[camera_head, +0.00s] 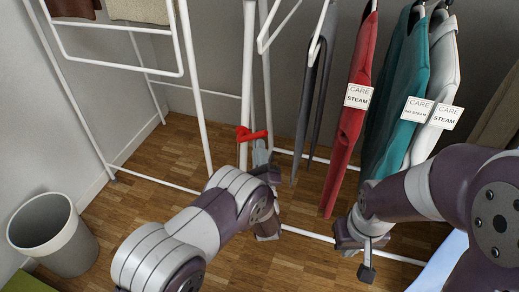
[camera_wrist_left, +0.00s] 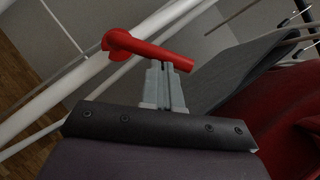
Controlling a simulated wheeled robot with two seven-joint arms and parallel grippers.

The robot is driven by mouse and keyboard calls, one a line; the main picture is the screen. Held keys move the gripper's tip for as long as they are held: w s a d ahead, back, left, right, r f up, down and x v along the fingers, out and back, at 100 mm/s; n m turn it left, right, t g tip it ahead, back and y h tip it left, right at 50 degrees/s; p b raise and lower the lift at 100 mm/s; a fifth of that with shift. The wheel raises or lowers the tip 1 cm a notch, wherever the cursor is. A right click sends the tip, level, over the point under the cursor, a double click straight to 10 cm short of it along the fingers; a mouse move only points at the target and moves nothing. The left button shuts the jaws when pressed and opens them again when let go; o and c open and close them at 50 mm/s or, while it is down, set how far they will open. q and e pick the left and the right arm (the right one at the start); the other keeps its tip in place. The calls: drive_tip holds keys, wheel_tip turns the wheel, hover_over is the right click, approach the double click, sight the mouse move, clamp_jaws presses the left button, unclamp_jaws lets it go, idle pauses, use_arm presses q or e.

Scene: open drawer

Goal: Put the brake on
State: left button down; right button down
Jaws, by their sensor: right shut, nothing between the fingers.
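The red brake lever (camera_head: 250,134) is on a white upright post of the clothes rack in the head view. In the left wrist view the red lever (camera_wrist_left: 150,50) lies across the top of the fingertips, its round hub at the left by the white tube. My left gripper (camera_head: 260,152) is right below the lever's free end. Its two grey fingers (camera_wrist_left: 165,72) are together, at or touching the lever's underside; I cannot tell if they touch. My right gripper (camera_head: 367,270) is shut and empty, low at the right, away from the lever.
Clothes hang close to the right of the lever: grey trousers (camera_head: 314,100), a red garment (camera_head: 350,130), a teal one (camera_head: 398,110) and a light grey one (camera_head: 440,65), some with care tags. A white bin (camera_head: 70,245) stands at the left. Wooden floor (camera_head: 165,150) shows between the rack's tubes.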

use_arm(q)
drive_tip(key=w+a+r+n+g+y+p, duration=0.1)
drive_tip(key=a+r+n+g+y+p, duration=0.1)
drive_tip(key=n+p, duration=0.7)
drive_tip(key=shift+a+r+g+p, duration=0.9)
drive_tip(key=shift+r+g+p, duration=0.7)
drive_tip(key=shift+p, duration=1.15)
drive_tip(key=shift+w+r, duration=0.15)
